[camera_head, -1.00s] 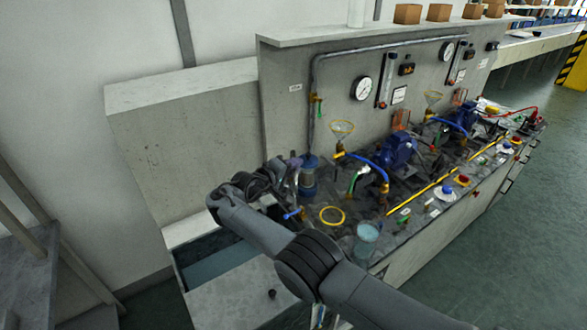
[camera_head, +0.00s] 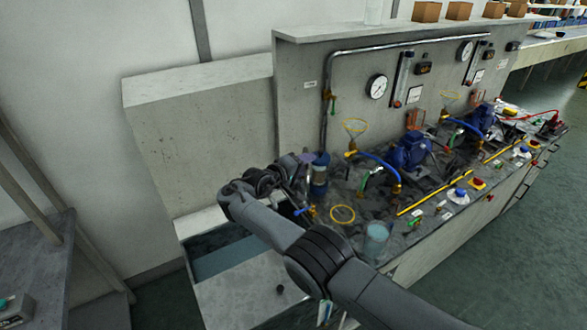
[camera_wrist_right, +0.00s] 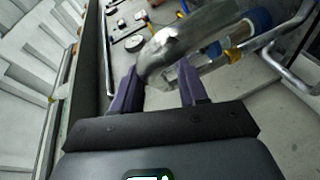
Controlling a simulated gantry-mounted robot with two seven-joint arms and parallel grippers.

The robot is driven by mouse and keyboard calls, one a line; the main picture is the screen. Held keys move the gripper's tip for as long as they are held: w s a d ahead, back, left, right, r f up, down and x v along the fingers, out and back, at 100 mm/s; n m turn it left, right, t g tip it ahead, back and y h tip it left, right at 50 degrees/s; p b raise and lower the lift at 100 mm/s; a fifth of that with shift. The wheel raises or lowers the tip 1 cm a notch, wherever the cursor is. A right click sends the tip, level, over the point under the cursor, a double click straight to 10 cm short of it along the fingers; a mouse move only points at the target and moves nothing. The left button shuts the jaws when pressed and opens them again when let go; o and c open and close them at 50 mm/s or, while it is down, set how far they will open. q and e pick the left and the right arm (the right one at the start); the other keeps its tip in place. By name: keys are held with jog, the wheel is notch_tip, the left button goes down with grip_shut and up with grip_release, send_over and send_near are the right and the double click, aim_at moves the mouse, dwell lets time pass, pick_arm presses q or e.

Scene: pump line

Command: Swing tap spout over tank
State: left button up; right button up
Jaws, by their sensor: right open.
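The tap's thick silver spout (camera_wrist_right: 186,38) shows in the right wrist view, curving down between my right gripper's (camera_wrist_right: 160,88) two purple fingers. The fingers are open around it; I cannot tell if either touches it. In the head view my right gripper (camera_head: 301,163) is at the back-left end of the bench, beside a blue canister (camera_head: 319,176), and my arm hides most of the tap. The sunken tank (camera_head: 226,258), with bluish water, lies at the left end of the bench, below and left of the gripper. My left gripper is not in view.
A yellow ring (camera_head: 342,214) and a clear beaker (camera_head: 376,240) stand right of my forearm. Blue pumps (camera_head: 410,153), hoses and valves fill the bench further right. A pipe (camera_head: 327,110) runs down the back panel (camera_head: 300,115).

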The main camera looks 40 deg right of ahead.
jog(key=w+p+v, duration=0.1)
jog(key=p+v, duration=0.5)
jog(key=v, duration=0.4)
jog(key=shift+s, duration=0.5)
jog(key=shift+a+r, duration=0.1)
jog(key=shift+a, duration=0.05)
